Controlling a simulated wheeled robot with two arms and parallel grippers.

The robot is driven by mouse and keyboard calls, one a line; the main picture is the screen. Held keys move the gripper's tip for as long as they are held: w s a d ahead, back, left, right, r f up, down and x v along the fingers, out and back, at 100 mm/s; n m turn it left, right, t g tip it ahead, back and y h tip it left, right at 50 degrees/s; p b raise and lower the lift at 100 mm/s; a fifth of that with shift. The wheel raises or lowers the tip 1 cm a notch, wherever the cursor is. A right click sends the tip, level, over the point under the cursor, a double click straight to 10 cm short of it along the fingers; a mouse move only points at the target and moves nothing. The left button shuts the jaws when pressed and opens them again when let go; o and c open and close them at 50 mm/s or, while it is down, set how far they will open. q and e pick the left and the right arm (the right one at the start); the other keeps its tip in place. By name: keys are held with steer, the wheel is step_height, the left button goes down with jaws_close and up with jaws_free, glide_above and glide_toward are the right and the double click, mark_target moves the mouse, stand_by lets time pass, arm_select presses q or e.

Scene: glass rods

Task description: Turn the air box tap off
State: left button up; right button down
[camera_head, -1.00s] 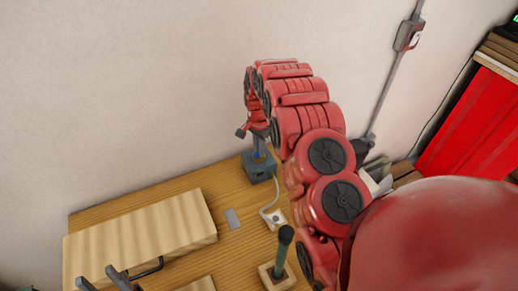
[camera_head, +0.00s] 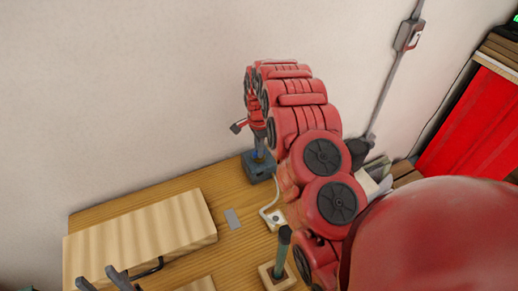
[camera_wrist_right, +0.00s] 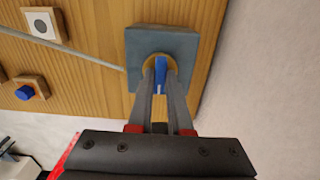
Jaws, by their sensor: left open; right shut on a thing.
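The air box (camera_head: 259,167), a small grey-blue block, stands on the wooden bench near the wall; it also shows in the right wrist view (camera_wrist_right: 178,43). Its blue tap (camera_wrist_right: 160,72) has a yellowish round base. My right gripper (camera_wrist_right: 160,72) reaches down to it from above, its two grey fingers shut on the blue tap, one on each side. In the head view my right arm partly hides this grip. My left gripper (camera_head: 121,277) is open at the lower left edge, only its fingers showing, far from the box.
A pale wooden board (camera_head: 140,240) lies at the left of the bench. A green rod (camera_head: 281,252) stands in a wooden block at the front. The wall is close behind the box.

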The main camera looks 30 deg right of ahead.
steer(key=c, duration=0.8)
jaws_free()
steer(key=shift+c, duration=0.2)
steer(key=shift+r, duration=0.1)
step_height(320, 180, up, 17)
steer(key=p, duration=1.1)
steer(key=shift+r, duration=0.15)
